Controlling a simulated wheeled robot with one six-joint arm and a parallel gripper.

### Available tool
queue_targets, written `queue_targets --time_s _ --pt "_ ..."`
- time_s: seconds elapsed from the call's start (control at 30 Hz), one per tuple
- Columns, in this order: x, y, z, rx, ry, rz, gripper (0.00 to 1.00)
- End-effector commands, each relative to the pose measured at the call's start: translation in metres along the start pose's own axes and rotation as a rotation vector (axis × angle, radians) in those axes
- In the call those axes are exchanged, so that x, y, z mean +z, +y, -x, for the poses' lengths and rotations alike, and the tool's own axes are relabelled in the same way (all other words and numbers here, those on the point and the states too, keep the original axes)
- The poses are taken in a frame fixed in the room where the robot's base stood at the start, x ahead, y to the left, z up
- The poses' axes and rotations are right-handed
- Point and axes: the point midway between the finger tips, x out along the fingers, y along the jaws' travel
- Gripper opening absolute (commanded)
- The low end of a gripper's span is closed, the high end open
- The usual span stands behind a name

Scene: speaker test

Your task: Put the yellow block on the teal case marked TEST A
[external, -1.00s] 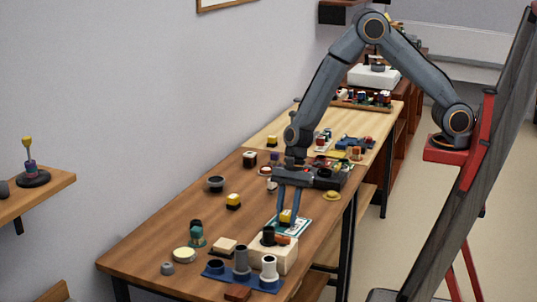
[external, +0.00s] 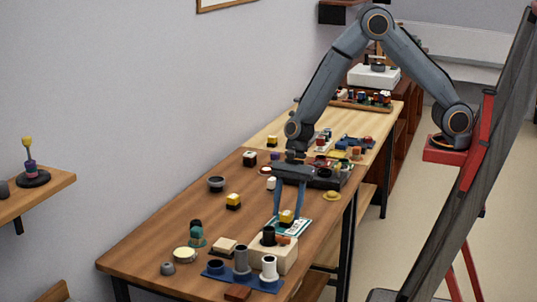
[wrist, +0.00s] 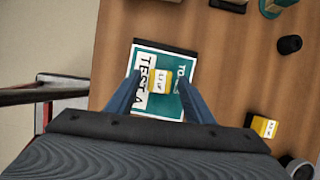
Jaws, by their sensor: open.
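The teal case marked TEST A (wrist: 168,111) lies flat on the brown table. It also shows in the external view (external: 302,227). A yellow block with a white, marked top (wrist: 161,80) rests on the case, and it shows in the external view (external: 287,216). My gripper (wrist: 159,77) is open, with its blue fingers on either side of this block and apart from it. In the external view my gripper (external: 288,212) reaches down over the case. A second yellow block (wrist: 264,127) with a dark part stands apart on the bare table, also seen externally (external: 233,201).
A cream block (external: 286,257) and a blue base with cylinders (external: 214,276) stand at the near end. A dark bowl (external: 216,184) and a yellow dome-like piece (external: 332,196) are nearby. More small objects crowd the far side. Bare wood lies left of the case.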

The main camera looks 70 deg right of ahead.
Motion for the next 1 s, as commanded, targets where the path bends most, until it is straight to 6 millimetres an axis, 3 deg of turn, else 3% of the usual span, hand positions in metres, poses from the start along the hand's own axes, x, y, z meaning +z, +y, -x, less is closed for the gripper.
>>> queue_targets --time_s 0.2,0.43,0.6,0.83,0.93,1.0 --pt "0.000 -0.002 0.046 -0.004 -0.002 0.001 0.48" --pt "0.000 -0.001 0.084 -0.003 -0.001 0.000 0.48" --pt "0.000 0.000 0.097 0.000 -0.001 0.000 0.48" --pt "-0.002 0.000 0.101 0.000 0.002 0.005 0.48" --pt "-0.016 0.004 0.108 -0.005 0.022 0.069 0.48" --pt "-0.038 0.011 0.119 -0.010 0.054 0.180 0.48"
